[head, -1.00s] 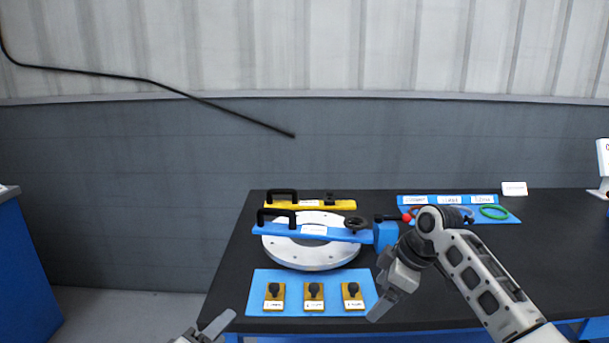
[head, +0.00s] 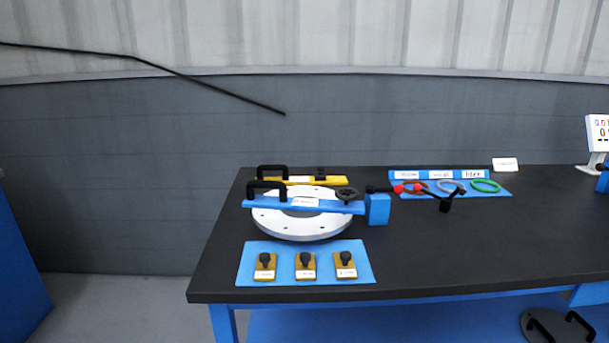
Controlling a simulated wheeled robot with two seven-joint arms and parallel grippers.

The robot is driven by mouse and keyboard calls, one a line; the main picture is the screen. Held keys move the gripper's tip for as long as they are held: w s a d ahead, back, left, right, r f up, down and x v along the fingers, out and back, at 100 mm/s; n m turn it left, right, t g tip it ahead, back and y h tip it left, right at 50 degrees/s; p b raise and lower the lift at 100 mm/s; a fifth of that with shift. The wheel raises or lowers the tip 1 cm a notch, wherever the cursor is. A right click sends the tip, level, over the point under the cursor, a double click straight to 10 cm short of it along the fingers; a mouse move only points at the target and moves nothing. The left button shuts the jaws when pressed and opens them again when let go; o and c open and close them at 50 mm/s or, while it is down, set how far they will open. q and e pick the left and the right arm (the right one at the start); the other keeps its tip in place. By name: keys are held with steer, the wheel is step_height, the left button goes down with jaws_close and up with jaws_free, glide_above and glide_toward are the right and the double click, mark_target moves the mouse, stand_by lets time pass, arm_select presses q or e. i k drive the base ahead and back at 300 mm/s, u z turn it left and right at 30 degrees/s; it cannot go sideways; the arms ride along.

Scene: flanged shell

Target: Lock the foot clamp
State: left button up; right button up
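A blue block (head: 377,208) stands at the right end of a blue bar (head: 330,206) with a black handle. A dark lever with red parts (head: 400,189) reaches right from the top of the block, and a dark arm with a black end piece (head: 445,204) shows beside it. This looks like the foot clamp; I cannot tell whether it is locked. The blue bar lies across a round silver flange (head: 302,231). A black handwheel (head: 347,194) sits near the bar's right end. Neither of my grippers is in view.
A yellow bar (head: 333,181) lies behind the flange. A blue mat (head: 245,272) in front holds three yellow blocks with black knobs. Red, blue and green rings (head: 485,187) lie on a labelled blue mat at the back right. The black table (head: 480,245) is clear at front right.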

mark_target(398, 188)
steer(key=u, duration=0.05)
steer(key=k, duration=0.45)
steer(key=z, duration=0.35)
steer(key=i, duration=0.35)
steer(key=u, duration=3.55)
steer(key=k, duration=1.85)
steer(key=z, duration=1.9)
